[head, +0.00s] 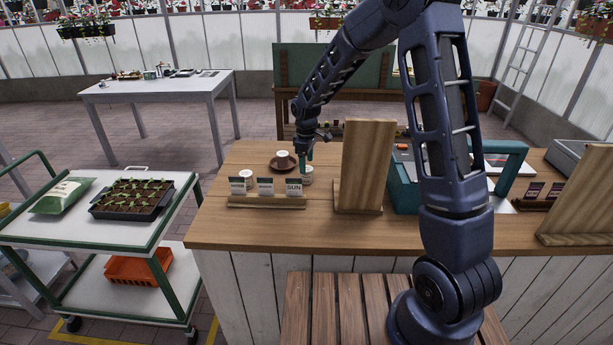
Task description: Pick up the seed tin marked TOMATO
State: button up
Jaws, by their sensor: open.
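My gripper (306,157) is small in the head view, pointing down over the wooden counter (225,215), with its jaws open. Just below it is a small pale round container (308,175), partly hidden behind a seed packet. It may be a tin, but no label on it is readable. I cannot tell whether the fingers are around it or above it. No lettering reading TOMATO is legible anywhere.
Three seed packets stand in a wooden holder (266,201); the right one (294,188) reads SUN. Behind is a white cup (283,154) on a brown saucer (282,166). An upright wooden board (362,165) stands close right of my gripper, then a teal-framed box (404,183).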

aim_at(307, 168)
jog(key=shift+f, duration=2.6)
jog(key=c, duration=1.1)
jog(key=shift+r, duration=0.1)
